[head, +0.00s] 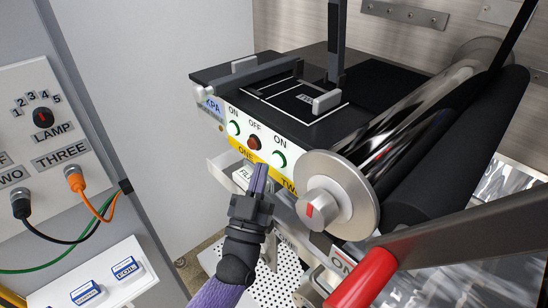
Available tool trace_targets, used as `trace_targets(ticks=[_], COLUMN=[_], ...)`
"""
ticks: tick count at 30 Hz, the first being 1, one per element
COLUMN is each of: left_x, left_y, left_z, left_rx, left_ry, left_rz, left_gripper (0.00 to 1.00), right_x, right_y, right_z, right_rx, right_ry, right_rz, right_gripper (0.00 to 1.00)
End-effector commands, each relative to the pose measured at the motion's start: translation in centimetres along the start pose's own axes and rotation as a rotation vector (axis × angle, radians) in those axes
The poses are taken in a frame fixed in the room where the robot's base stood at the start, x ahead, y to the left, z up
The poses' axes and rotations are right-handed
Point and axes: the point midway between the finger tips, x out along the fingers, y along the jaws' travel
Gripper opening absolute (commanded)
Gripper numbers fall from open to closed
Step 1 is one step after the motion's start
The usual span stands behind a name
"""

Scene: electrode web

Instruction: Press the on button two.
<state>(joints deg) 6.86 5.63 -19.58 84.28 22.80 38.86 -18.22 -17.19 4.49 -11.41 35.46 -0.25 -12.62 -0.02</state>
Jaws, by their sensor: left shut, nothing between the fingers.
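The button panel (266,151) is the pale front face of a black-topped machine. It carries a green ON button (234,128) at left, a red OFF button (254,142) in the middle and a second green ON button (280,159) at right. A yellow strip below reads ONE at left and TWO (288,185) at right, under the right green button. My left gripper (260,168) is shut and empty, pointing up in front of the yellow strip, below and left of the right green button. I cannot tell whether it touches the panel. My right gripper is not in view.
A round silver knob (332,195) and a chrome roller (410,115) stand close right of the panel. A red-gripped lever (366,278) crosses the lower right. At left is a panel with a LAMP dial (43,118) and plugged cables (75,178). Open space lies left of the gripper.

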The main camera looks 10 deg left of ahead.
Motion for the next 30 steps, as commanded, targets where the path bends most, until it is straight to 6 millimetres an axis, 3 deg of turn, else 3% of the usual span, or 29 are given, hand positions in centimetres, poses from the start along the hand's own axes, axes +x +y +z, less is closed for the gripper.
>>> trace_targets(ticks=[10,24,30], left_x=[-0.3,-3.3,-3.6], left_y=[-0.2,-2.5,-2.6], left_z=[-0.3,-2.5,-2.6], left_rx=[0.0,0.001,0.0], left_ry=[-0.001,0.0,0.0], left_rz=[0.0,0.0,0.0], left_gripper=[0.0,0.0,0.0], right_x=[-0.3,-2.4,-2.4], right_y=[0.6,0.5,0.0], right_z=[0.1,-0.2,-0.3], right_rx=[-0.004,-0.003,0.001], right_ry=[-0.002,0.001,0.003], right_rz=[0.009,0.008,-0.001], right_gripper=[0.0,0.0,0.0])
